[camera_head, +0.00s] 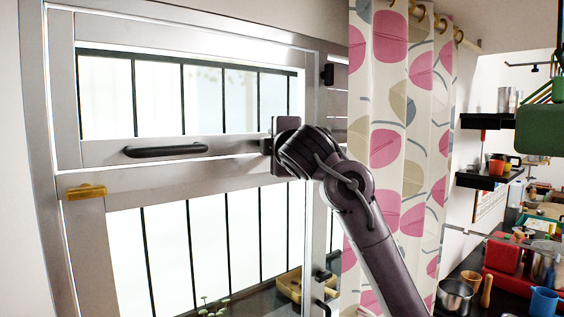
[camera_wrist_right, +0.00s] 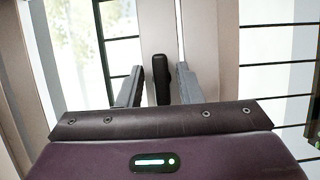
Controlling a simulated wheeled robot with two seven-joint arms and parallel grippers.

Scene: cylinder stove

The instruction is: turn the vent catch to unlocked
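My right gripper (camera_head: 268,145) is at the right end of the vent's lower rail, its arm coming in from the lower right. In the right wrist view the fingers (camera_wrist_right: 158,90) are apart, on either side of a narrow black piece (camera_wrist_right: 162,76). Slim gaps seem to show between it and the fingers. It may be the vent catch; I cannot tell its setting. The vent window (camera_head: 103,152) carries a long black handle (camera_head: 165,150) on its lower rail. A brass piece (camera_head: 86,191) sits on the frame at lower left. My left gripper is not in view.
A patterned curtain (camera_head: 391,90) hangs to the right of the window, behind my arm. A small black fitting (camera_head: 328,74) is on the right frame. Black shelves (camera_head: 487,121) and a red box (camera_head: 503,256) stand farther right. The space before the window's left half is clear.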

